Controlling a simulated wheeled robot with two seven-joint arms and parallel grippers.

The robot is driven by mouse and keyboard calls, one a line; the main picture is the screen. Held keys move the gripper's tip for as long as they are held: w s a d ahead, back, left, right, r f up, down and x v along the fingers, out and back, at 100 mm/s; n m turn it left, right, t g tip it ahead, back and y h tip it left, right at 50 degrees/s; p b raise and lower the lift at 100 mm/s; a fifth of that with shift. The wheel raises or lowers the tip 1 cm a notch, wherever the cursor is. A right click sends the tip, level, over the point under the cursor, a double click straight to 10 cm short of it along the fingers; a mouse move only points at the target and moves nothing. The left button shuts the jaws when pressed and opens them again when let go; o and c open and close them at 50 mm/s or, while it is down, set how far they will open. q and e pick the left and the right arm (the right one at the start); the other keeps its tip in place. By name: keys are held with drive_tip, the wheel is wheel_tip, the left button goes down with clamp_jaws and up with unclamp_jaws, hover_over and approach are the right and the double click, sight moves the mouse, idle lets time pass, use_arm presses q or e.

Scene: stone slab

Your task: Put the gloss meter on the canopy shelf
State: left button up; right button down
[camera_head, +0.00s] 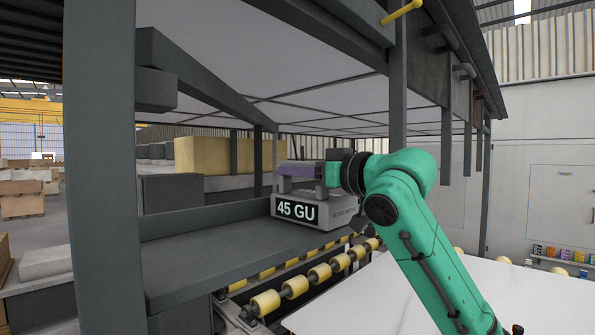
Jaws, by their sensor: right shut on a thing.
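The gloss meter (294,211) is a grey box with a lit display reading "45 GU" and a raised handle on top. My right gripper (302,174), on a green arm from the lower right, is shut on the meter's handle and partly hides it. The canopy shelf (205,248) is a dark grey ledge under the canopy at left. The meter is upright at the shelf's far right part, near its front edge. I cannot tell whether its base touches the shelf. My left gripper is out of view.
Dark posts (100,170) frame the canopy at left and right. Yellow rollers (293,287) run below the shelf's front edge, beside a white slab (470,297). A yellowish block (203,156) stands behind. The shelf's near left part is bare.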

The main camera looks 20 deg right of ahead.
drive_tip(key=c, duration=0.7)
unclamp_jaws()
drive_tip(key=shift+r, duration=0.1)
drive_tip(key=shift+o, duration=0.9)
drive_tip(key=shift+a, duration=0.15)
drive_tip(key=shift+s+d+f+b, duration=0.2)
drive_tip(key=shift+s+f+b, duration=0.05)
drive_tip(key=shift+s+b, duration=0.1)
drive_tip(key=b+v, duration=0.2)
drive_tip(key=v, duration=0.1)
drive_tip(key=b+v, duration=0.1)
drive_tip(key=v, duration=0.2)
drive_tip(key=shift+f+b, duration=0.2)
drive_tip(key=shift+b, duration=0.15)
drive_tip(key=b+v, duration=0.2)
drive_tip(key=v, duration=0.5)
drive_tip(key=shift+s+r, duration=0.4)
